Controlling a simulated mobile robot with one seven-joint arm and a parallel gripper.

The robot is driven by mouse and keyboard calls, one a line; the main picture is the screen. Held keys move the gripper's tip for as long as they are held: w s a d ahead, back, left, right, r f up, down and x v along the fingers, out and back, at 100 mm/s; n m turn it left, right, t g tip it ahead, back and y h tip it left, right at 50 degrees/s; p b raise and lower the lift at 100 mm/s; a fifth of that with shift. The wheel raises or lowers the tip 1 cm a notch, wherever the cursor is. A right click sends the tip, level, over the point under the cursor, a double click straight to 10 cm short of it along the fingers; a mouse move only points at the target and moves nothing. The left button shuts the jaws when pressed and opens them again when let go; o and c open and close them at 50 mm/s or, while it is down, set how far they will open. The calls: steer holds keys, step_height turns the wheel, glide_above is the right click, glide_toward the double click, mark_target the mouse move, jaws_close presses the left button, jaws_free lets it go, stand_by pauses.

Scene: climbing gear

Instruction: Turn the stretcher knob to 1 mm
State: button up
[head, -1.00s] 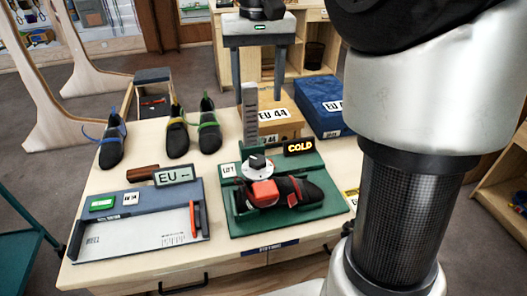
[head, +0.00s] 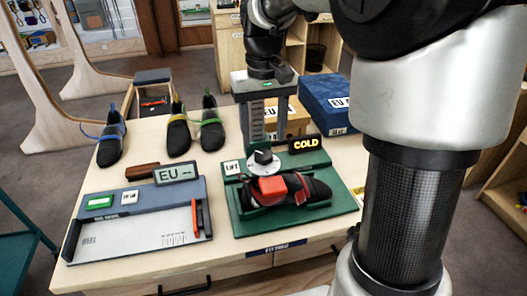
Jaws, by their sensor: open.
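The stretcher (head: 345,222) is a green base on the table with a dark climbing shoe (head: 318,190) on it. The dial's marks are too small to read. My gripper (head: 265,128) is open, fingers pointing down, above and behind the knob in the head view. It looks empty and apart from the knob. Its fingertips are partly lost against the scale and box behind.
A lit COLD sign (head: 306,144) stands right behind the base, and a LIFT label (head: 232,168) at its left. Boxes, including a blue one (head: 326,98), are behind. Several shoes (head: 178,135) stand at the back left. A measuring tray (head: 140,232) lies front left.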

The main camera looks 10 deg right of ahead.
mark_target(264, 154)
step_height(264, 154, down, 5)
steer(key=shift+b, duration=0.35)
steer(key=c, duration=1)
